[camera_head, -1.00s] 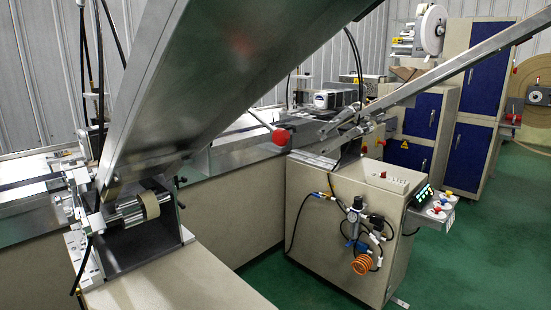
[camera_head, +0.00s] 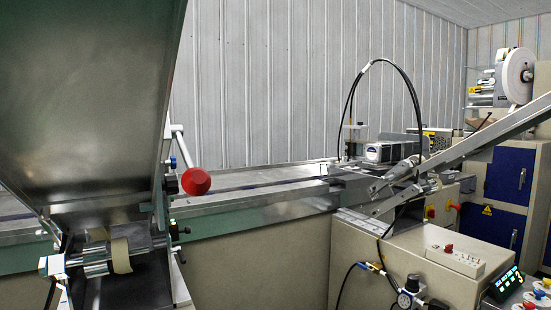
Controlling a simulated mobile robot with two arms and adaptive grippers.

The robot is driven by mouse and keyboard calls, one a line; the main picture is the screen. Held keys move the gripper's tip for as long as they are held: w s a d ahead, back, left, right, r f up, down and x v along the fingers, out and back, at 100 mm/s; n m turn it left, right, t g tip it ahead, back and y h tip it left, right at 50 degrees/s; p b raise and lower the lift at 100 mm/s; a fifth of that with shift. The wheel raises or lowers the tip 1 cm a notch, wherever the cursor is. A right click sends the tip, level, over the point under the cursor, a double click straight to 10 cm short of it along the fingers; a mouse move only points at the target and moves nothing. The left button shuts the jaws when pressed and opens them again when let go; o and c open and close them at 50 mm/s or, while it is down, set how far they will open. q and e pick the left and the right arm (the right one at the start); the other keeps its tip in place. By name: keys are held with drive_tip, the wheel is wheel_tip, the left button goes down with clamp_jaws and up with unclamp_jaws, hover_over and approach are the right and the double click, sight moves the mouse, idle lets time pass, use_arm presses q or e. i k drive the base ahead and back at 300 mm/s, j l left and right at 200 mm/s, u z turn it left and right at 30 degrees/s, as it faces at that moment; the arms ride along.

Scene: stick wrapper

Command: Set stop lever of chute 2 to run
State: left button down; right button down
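A red ball knob (camera_head: 196,181) shows just right of the large left metal chute (camera_head: 95,95). A pale lever rod (camera_head: 182,147) rises from near the knob up and to the left, partly hidden by this chute. A second, narrower metal chute (camera_head: 490,135) slopes down from the upper right. No chute number is readable, so I cannot tell which one is chute 2. I cannot read the lever's run or stop marking. Neither of my grippers is in view.
A roller with a tan band (camera_head: 120,256) sits below the left chute. A long conveyor bed (camera_head: 250,205) runs behind. A beige cabinet (camera_head: 400,245) with a control box (camera_head: 455,261) and a lit panel (camera_head: 507,282) stands at right. Blue-doored cabinets (camera_head: 508,175) are farther right.

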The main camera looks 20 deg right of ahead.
sight(195, 181)
drive_tip(key=z, duration=1.15)
drive_tip(key=k+j+z, duration=0.2)
drive_tip(key=z, duration=0.15)
drive_tip(key=k+j+z, duration=0.1)
drive_tip(key=k+z, duration=0.25)
drive_tip(key=k+j+z, duration=0.1)
drive_tip(key=z, duration=0.25)
drive_tip(key=k+z, duration=0.15)
drive_tip(key=k, duration=0.7)
